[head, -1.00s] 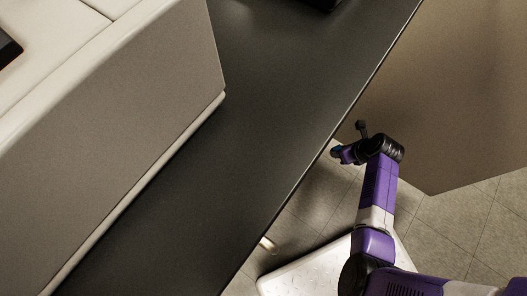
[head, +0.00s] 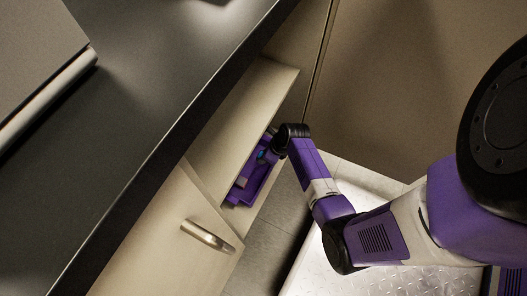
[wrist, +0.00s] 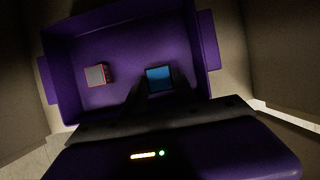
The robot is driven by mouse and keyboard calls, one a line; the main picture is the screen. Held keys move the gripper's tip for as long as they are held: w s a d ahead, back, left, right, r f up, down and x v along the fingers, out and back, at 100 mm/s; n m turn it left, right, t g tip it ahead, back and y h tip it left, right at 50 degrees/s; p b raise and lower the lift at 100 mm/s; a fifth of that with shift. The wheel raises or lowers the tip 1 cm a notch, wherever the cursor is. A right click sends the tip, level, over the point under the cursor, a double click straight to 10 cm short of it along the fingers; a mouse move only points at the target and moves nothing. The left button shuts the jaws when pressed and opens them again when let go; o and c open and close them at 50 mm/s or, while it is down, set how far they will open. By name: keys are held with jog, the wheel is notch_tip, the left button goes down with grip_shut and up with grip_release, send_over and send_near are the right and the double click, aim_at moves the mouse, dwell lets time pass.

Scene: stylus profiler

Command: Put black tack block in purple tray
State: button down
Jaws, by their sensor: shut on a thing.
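The purple tray (head: 236,199) is in an opening of the cabinet below the counter; it fills much of the wrist view (wrist: 75,33). My gripper (head: 266,155) reaches into the tray from the right. In the wrist view my gripper (wrist: 160,88) is shut on a small dark-edged block with a blue face (wrist: 160,77), which I take for the black tack block. The block is over or in the tray; I cannot tell whether it touches the floor. Its lower sides are hidden by the fingers.
A small red-edged block with a grey face (wrist: 97,76) lies in the left part of the tray, apart from the held block. A cabinet door with a metal handle (head: 208,236) is in front. The dark countertop (head: 130,110) overhangs at left.

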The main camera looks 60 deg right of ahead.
notch_tip(320, 180, down, 4)
jog(key=shift+d+f+b, duration=0.1)
jog(key=shift+b, duration=1.1)
jog(key=c, duration=1)
grip_release()
